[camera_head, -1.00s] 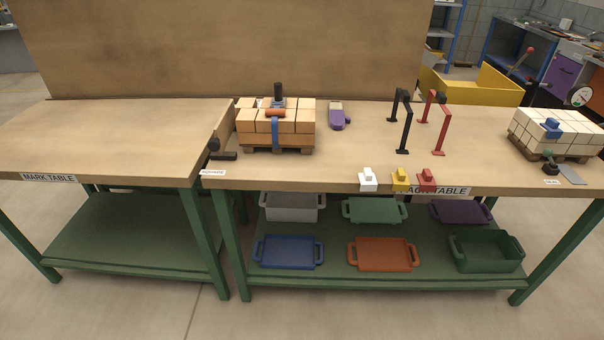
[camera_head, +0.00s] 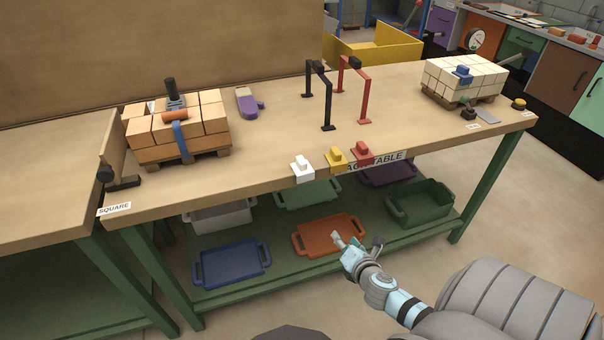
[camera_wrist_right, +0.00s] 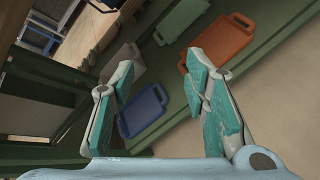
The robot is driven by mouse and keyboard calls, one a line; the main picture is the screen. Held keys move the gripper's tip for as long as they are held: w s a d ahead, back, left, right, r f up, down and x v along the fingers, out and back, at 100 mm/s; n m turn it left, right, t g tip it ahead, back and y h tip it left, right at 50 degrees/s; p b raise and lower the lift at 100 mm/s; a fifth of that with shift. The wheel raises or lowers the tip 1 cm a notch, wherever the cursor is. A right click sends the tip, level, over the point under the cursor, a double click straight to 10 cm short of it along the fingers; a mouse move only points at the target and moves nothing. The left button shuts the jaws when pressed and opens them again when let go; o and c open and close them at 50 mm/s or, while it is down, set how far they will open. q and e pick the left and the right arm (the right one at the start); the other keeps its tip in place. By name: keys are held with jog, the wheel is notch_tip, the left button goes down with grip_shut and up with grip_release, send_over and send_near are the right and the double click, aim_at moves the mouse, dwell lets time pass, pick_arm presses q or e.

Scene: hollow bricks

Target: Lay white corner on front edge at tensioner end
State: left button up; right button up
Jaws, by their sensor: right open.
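The white corner (camera_head: 302,168) sits on the front edge of the pack table, left of a yellow corner (camera_head: 336,157) and a red corner (camera_head: 362,151). A pallet of orange bricks (camera_head: 205,121) stands at the table's left, with a blue strap (camera_head: 181,139) down its front and a dark-handled tensioner (camera_head: 173,94) on top. My right gripper (camera_head: 357,242) is open and empty, in front of the table and below its top. In the right wrist view its spread fingers (camera_wrist_right: 165,105) have nothing between them. My left gripper is not in view.
A pallet of cream bricks (camera_head: 464,79) stands at the right. Black (camera_head: 328,100) and red (camera_head: 364,95) frames stand mid-table, and a purple-grey tool (camera_head: 248,102) lies behind. Trays, including an orange one (camera_head: 329,236), rest on the lower shelf. The table's front middle-left is clear.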

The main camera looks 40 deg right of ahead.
jog(key=w+a+r+n+t, duration=0.1)
jog(key=w+r+n+t, duration=0.3)
jog(key=r, duration=0.6)
jog(key=n+t+b, duration=0.1)
jog(key=n+t, duration=0.1)
jog(key=n, duration=0.4)
send_near(299, 157)
jog(key=s, duration=0.4)
jog(key=x, duration=0.9)
jog(key=a+b+x, duration=0.1)
jog(key=x, duration=0.4)
jog(key=shift+w+f, duration=0.15)
jog(key=shift+w, duration=0.1)
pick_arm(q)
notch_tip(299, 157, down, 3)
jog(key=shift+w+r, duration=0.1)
pick_arm(e)
jog(key=shift+s, duration=0.1)
grip_shut()
